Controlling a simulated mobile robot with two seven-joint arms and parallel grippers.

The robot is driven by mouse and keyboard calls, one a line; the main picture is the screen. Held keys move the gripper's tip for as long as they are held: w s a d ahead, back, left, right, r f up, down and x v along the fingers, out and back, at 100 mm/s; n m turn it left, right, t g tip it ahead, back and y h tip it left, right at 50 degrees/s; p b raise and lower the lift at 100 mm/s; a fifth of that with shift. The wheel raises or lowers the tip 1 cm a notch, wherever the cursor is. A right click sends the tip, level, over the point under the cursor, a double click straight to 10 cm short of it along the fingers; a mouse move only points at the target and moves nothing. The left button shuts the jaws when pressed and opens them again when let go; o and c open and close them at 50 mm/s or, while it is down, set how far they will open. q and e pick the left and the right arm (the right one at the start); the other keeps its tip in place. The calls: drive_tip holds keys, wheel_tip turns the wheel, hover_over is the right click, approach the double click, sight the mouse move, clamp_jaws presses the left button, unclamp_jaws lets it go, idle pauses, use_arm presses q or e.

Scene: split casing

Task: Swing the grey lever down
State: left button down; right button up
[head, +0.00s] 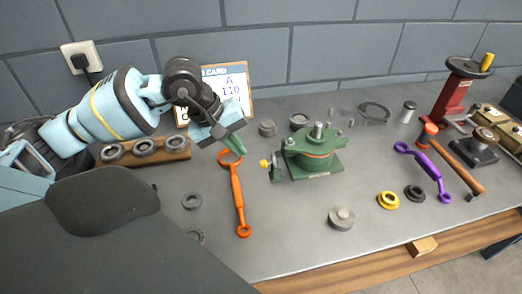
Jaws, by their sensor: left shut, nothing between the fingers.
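My left gripper (236,149) reaches in from the left and points down to the right. Its fingers are shut and empty, over or close to the upper ring of an orange wrench (238,200). I cannot make out a grey lever for certain. My right gripper is not in view.
Several loose rings and a grey flanged part (341,217) lie about. A purple wrench (425,170), a hammer (458,168) and a red press (456,95) are at right.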

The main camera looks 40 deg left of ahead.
sight(270, 162)
use_arm(q)
drive_tip(key=w+d+f+p, duration=0.1)
drive_tip(key=w+d+f, duration=0.1)
drive_tip(key=w+f, duration=0.1)
drive_tip(key=shift+w+d, duration=0.1)
drive_tip(key=shift+d, duration=0.3)
drive_tip(key=shift+w+d+p, duration=0.3)
drive_tip(key=shift+w+d, duration=0.2)
drive_tip(key=shift+w, duration=0.1)
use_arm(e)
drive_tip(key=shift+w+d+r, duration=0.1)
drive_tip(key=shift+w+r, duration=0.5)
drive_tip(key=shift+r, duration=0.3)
use_arm(q)
drive_tip(key=shift+a, duration=0.1)
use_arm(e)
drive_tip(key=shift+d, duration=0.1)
use_arm(q)
drive_tip(key=shift+w+d+r, duration=0.1)
drive_tip(key=shift+w+d, duration=0.05)
drive_tip(key=shift+d, duration=0.1)
drive_tip(key=shift+g+y, duration=0.4)
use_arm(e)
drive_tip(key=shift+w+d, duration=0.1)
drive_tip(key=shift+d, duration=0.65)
